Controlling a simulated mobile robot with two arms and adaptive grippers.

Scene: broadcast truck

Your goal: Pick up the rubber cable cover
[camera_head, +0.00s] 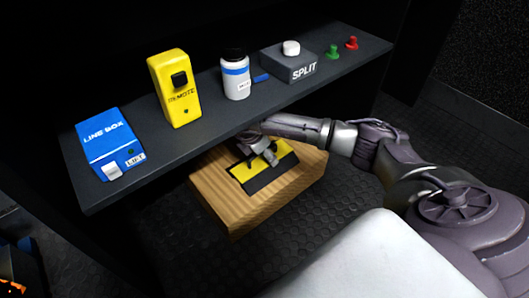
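The rubber cable cover (268,180), black with a yellow stripe, lies on a wooden block (228,209) below the shelf. My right arm reaches in from the right, and its gripper (268,160) is directly over the cover, at or very near its upper surface. The gripper and wrist hide part of the yellow stripe. The fingers are small and dark here, so I cannot tell whether they are open or shut, or whether they touch the cover. My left gripper is not in view.
The dark shelf (215,128) overhangs the block's back part. On it stand a blue line box (104,138), a yellow remote (176,90), a white bottle (236,78), a grey split box (290,66), and green (333,51) and red (351,42) pegs. Dark studded floor (190,262) lies clear in front.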

